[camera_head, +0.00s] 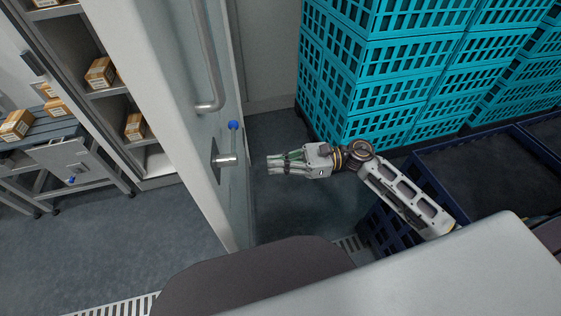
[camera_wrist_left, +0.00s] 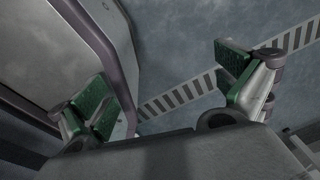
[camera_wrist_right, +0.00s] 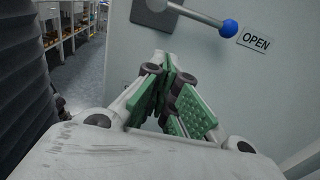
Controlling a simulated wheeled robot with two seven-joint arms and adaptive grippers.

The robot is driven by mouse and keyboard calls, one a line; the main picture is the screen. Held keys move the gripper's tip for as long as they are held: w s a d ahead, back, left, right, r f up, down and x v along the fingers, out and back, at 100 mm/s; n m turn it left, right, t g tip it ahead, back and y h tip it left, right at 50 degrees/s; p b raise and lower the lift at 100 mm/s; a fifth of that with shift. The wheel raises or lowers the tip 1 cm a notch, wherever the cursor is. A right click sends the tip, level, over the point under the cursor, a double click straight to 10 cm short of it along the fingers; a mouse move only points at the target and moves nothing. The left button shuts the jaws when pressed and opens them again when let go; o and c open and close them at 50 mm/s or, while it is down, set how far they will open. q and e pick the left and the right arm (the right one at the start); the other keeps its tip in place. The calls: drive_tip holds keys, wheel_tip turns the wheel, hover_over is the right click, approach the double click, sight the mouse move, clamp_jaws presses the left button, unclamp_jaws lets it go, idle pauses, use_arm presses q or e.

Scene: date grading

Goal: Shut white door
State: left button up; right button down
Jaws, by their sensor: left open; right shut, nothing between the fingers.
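The white door (camera_head: 160,85) stands ajar at the centre left of the head view, seen nearly edge-on. It has a long vertical pull bar (camera_head: 206,60) and, lower down, a lever handle with a blue knob (camera_head: 233,125). My right gripper (camera_head: 268,164) is shut and empty, to the right of the lever. In the right wrist view the closed fingers (camera_wrist_right: 168,88) point at the door face, below the lever (camera_wrist_right: 195,15) and an OPEN label (camera_wrist_right: 256,42). Contact with the door cannot be told. My left gripper (camera_wrist_left: 165,92) is open and empty, above the floor.
Stacked turquoise crates (camera_head: 385,85) stand right of the door. Dark blue crates (camera_head: 470,160) are below them. Shelves with small boxes (camera_head: 101,73) and a grey table (camera_head: 75,160) are at left. A slatted floor drain (camera_head: 120,305) crosses the open floor.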

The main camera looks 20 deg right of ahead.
drive_tip(key=p, duration=0.1)
approach(222, 170)
drive_tip(key=a, duration=0.3)
drive_tip(key=w+a+p, duration=0.1)
drive_tip(key=a, duration=0.1)
drive_tip(key=shift+a+r+p, duration=0.1)
drive_tip(key=shift+a+p, duration=0.2)
drive_tip(key=shift+a, duration=0.1)
drive_tip(key=shift+w+a, duration=0.1)
drive_tip(key=shift+a, duration=0.35)
use_arm(q)
drive_tip(key=d+r, duration=0.1)
drive_tip(key=s+d+r, duration=0.1)
drive_tip(key=d, duration=0.1)
drive_tip(key=shift+s+d+r, duration=0.15)
drive_tip(key=shift+s+r, duration=0.15)
drive_tip(key=shift+r, duration=0.1)
use_arm(e)
drive_tip(key=shift+a, duration=0.15)
use_arm(q)
drive_tip(key=shift+w, duration=0.15)
use_arm(e)
drive_tip(key=shift+a, duration=0.1)
